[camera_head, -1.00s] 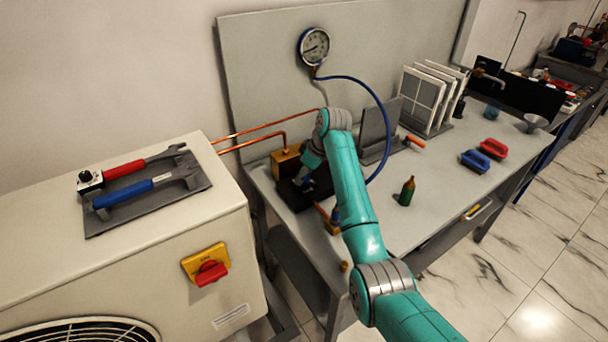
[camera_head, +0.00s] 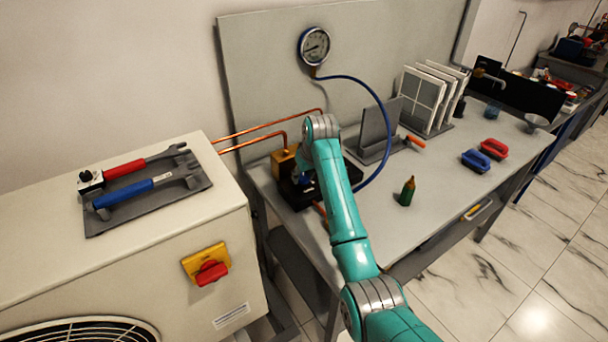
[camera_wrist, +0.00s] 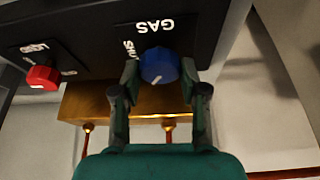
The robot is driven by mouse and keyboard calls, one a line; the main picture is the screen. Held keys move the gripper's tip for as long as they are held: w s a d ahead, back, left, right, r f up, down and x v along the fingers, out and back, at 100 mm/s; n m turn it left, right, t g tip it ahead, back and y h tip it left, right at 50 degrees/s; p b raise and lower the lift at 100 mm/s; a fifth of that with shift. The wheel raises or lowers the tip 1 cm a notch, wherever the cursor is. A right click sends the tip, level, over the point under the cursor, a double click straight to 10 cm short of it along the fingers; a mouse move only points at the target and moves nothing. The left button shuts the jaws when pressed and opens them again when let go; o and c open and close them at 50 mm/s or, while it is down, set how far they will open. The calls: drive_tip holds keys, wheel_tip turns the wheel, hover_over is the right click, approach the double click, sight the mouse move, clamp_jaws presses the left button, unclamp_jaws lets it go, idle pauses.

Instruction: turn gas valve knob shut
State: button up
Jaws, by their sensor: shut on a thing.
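The blue gas valve knob (camera_wrist: 159,66) sits on a black panel under the white word GAS in the wrist view. In the head view my gripper is mostly hidden behind my arm, at the black valve block (camera_head: 296,192) on the bench. A bit of blue shows there beside the arm.
A red knob (camera_wrist: 42,77) is on the same panel, left of the blue one. A brass block (camera_head: 284,161) with copper pipes stands behind. A gauge (camera_head: 314,46) with a blue hose (camera_head: 372,98) hangs above. A green bottle (camera_head: 407,191) stands right of my arm.

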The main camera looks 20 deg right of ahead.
drive_tip(key=m+h, duration=0.1)
drive_tip(key=m, duration=0.2)
drive_tip(key=m+h, duration=0.1)
drive_tip(key=m, duration=0.2)
drive_tip(key=shift+a+h, duration=0.15)
drive_tip(key=shift+h, duration=0.15)
drive_tip(key=m+g+h, duration=0.1)
drive_tip(key=m, duration=0.4)
drive_tip(key=shift+m+h, duration=0.3)
drive_tip(key=shift+m, duration=0.1)
drive_tip(key=o, duration=1.1)
drive_tip(key=shift+o, duration=0.2)
drive_tip(key=v, duration=1.2)
